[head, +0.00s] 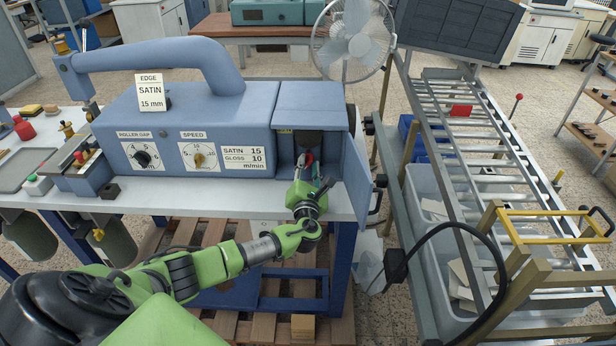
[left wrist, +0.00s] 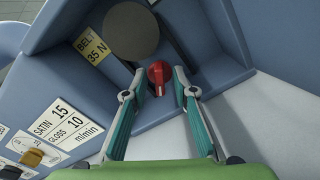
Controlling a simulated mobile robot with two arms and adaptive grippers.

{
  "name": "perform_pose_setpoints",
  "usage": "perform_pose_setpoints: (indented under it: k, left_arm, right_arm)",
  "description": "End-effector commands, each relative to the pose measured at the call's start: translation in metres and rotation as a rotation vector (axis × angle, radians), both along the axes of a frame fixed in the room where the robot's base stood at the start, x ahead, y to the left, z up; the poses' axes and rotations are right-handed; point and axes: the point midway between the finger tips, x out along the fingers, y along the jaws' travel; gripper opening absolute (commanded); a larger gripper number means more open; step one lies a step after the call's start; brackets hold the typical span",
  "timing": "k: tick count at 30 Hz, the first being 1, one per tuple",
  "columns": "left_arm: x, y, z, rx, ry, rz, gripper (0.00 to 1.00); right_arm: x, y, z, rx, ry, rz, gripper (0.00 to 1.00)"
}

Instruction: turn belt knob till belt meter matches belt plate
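The red belt knob (left wrist: 158,72) sits low inside the open bay of the blue machine, and a bit of it shows in the head view (head: 309,158). A yellow belt plate (left wrist: 93,48) reading "BELT 35 N" is on the bay's left wall in the left wrist view. My left gripper (left wrist: 160,80) is open, its fingertips on either side of the knob with visible gaps; in the head view it reaches into the bay (head: 307,172). I cannot make out a belt meter reading. My right gripper is not in view.
A dark round part (left wrist: 131,31) sits above the knob. The open blue door (head: 358,175) bounds the bay on the right. The machine's front carries the roller gap dial (head: 143,158), the speed dial (head: 199,156) and a white satin/gloss plate (head: 243,157). A roller conveyor (head: 480,150) stands right.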

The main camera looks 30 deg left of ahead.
Motion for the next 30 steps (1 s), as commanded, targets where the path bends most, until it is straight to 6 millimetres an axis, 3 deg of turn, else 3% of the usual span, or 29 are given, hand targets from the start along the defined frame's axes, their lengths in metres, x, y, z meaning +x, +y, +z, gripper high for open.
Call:
perform_pose_setpoints:
  k: [18,30]
  left_arm:
    - [-0.087,-0.054,-0.001,-0.001,0.002,-0.001,0.26]
    - [-0.099,-0.06,0.0,0.001,0.001,0.0,0.26]
  right_arm:
    - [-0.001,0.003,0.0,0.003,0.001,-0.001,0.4]
    - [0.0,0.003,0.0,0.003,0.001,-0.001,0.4]
